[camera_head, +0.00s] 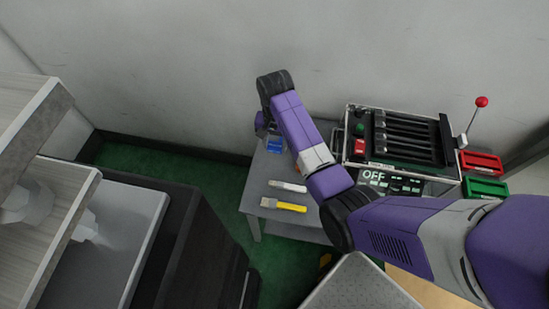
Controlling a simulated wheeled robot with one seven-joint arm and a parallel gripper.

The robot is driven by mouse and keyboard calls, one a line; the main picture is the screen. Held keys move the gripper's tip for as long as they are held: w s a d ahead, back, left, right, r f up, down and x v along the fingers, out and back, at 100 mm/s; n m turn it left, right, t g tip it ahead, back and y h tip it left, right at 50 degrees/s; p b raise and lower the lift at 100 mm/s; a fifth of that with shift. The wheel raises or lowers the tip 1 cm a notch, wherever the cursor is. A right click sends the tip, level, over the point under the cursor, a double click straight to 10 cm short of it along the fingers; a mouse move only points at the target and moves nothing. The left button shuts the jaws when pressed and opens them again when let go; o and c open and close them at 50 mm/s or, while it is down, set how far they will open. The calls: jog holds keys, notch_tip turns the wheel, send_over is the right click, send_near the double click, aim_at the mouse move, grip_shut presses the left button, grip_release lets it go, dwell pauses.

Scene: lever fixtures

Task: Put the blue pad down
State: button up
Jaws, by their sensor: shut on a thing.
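The blue pad (275,146) shows at the far left corner of the grey table (258,197), below the end of my arm. My gripper (268,133) points down there, close against the back wall, and is shut on the blue pad. The fingertips are small and mostly hidden by my own arm. I cannot tell whether the pad touches the tabletop.
A white-handled tool (288,186) and a yellow one (283,206) lie on the table nearer me. A lever fixture (395,137) with an OFF sign stands to the right. Red (481,162) and green (485,187) bins are beside it. Shelves (60,215) are at left.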

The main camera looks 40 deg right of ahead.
aim_at(275, 163)
notch_tip(275, 163, down, 9)
jog(key=shift+f+b, duration=0.1)
jog(key=shift+b, duration=0.5)
jog(key=shift+f, duration=0.2)
jog(key=o, duration=1.3)
jog(key=shift+r, duration=0.1)
